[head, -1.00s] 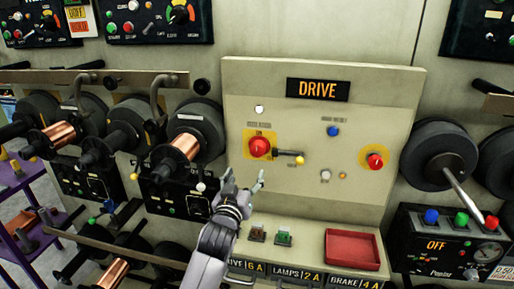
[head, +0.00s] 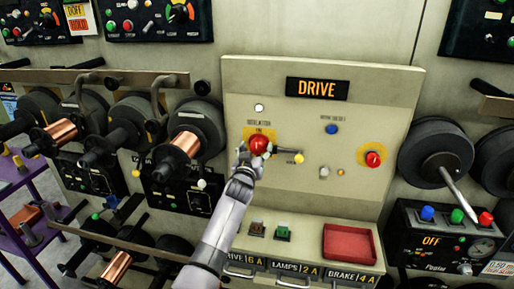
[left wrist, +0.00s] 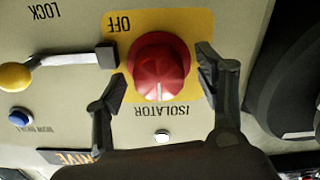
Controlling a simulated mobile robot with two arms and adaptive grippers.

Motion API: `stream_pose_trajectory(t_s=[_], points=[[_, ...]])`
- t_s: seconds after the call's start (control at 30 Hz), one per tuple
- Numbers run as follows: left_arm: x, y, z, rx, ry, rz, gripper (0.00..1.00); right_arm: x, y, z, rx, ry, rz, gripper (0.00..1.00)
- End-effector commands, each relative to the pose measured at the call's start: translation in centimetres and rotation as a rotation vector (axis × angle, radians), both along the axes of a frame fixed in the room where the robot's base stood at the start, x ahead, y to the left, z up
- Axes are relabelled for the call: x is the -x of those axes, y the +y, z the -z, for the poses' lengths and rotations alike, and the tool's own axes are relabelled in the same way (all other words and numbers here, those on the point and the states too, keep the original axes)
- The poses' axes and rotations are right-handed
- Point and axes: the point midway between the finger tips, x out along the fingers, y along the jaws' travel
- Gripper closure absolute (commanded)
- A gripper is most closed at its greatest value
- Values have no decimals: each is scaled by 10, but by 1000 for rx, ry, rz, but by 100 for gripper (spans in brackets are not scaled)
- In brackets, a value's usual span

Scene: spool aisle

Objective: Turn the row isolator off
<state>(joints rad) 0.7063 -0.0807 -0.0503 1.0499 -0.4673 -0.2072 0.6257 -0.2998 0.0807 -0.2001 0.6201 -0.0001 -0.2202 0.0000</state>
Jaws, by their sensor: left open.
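The row isolator is a red round knob (head: 259,143) on a yellow plate, on the beige DRIVE panel (head: 300,190). In the left wrist view the knob (left wrist: 158,66) is seen upside down, with ISOLATOR and OFF lettering beside it and a pale mark on its face pointing toward the ISOLATOR label. My left gripper (head: 253,152) is at the knob. Its open fingers (left wrist: 160,82) stand on either side of the knob, with gaps visible. A small lever with a yellow ball end (left wrist: 16,76) sits beside the knob, near the word LOCK. My right gripper is not in view.
A second red knob (head: 373,159) and a blue button (head: 331,129) are on the same panel. A red tray (head: 350,243) sits on the ledge below. A copper spool (head: 185,145) juts out at left, and a dark spool (head: 436,155) at right.

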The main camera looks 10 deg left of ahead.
Motion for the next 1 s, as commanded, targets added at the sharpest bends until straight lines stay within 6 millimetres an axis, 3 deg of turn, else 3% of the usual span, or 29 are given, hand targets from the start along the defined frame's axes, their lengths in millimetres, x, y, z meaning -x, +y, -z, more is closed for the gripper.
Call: stream_pose_trajectory(t_s=[0.5,1.0], points=[[-11,-1,0,1,1,2,36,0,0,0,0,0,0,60],[-11,-1,0,1,1,2,69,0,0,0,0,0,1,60]])
